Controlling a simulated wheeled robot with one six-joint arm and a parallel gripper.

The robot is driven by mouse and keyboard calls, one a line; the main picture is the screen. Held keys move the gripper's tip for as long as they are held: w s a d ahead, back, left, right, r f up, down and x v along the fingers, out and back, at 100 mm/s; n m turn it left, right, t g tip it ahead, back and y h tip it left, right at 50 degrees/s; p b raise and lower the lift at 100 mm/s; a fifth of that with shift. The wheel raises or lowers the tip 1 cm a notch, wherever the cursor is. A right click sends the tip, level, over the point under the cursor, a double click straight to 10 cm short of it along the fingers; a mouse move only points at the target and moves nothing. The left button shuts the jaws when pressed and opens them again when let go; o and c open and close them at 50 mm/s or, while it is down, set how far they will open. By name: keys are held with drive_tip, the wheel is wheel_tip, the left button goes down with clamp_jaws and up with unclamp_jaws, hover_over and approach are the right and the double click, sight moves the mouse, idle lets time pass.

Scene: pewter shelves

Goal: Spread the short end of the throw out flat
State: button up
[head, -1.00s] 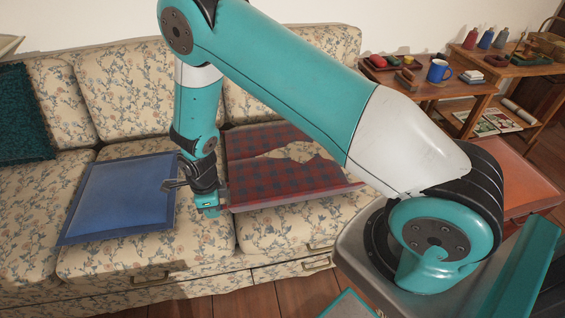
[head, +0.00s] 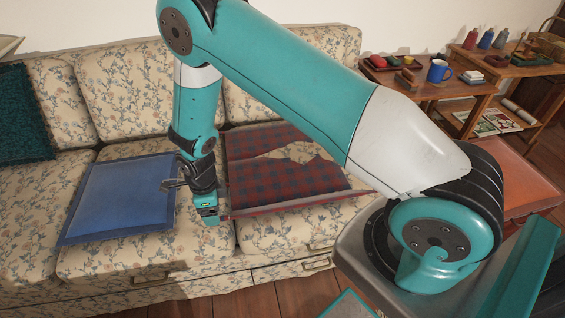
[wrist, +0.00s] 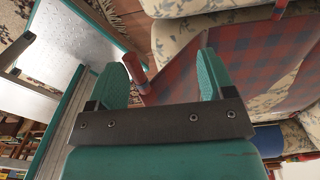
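The throw (head: 285,180) is a red and blue plaid cloth on the sofa seat, right of my gripper. A patch of sofa fabric shows along its uneven back part, and a paler strip runs along its front edge. My gripper (head: 208,220) hangs just left of the throw's front left corner. In the wrist view my gripper (wrist: 162,78) has its two teal fingers wide apart. A red edge or corner of the throw (wrist: 137,72) shows between the fingers, touching neither clearly. More plaid (wrist: 235,55) spreads beyond the right finger.
A blue cushion (head: 120,198) lies flat on the seat left of my gripper. A dark teal cushion (head: 22,115) leans at the far left. Side tables (head: 430,88) with a blue mug (head: 438,71) and small items stand at the right. A drawer handle (head: 317,264) is below the seat.

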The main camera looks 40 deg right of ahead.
drive_tip(key=w+a+r, duration=0.3)
drive_tip(key=a, duration=0.3)
idle(0.3)
idle(1.2)
